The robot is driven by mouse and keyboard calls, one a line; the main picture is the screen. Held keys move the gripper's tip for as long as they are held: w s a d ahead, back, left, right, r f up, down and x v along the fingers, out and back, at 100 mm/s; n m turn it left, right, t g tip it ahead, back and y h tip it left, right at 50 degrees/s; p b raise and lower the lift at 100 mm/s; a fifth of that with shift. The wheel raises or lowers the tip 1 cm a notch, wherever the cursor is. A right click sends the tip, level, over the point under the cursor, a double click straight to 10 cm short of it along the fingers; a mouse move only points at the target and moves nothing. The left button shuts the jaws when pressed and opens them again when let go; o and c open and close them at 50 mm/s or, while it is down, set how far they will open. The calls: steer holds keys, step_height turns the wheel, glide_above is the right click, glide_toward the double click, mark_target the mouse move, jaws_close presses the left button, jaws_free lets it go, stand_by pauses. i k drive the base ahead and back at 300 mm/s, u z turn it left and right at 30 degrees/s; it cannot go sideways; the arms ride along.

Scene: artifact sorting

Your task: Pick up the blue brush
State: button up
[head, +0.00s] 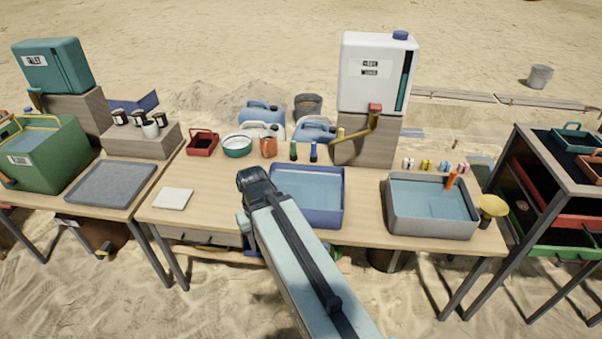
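A small upright blue item (313,152), which looks like the blue brush, stands near the back of the middle table. A similar green item (293,150) stands just to its left. My arm reaches up from the bottom of the picture. My gripper (254,180) is at its far end, over the table, to the left of and nearer than the blue item and apart from it. The fingers are too small and dark to show whether they are open or shut.
A blue water basin (341,212) lies right of my gripper; a grey basin (398,222) is farther right. An orange cup (268,146), a teal bowl (238,153) and a red tray (201,151) line the back. A white dispenser (385,95) stands behind.

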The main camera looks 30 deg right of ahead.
mark_target(314, 153)
steer(key=z, duration=0.2)
steer(key=k, duration=0.35)
steer(key=i, duration=1.85)
steer(key=u, duration=0.9)
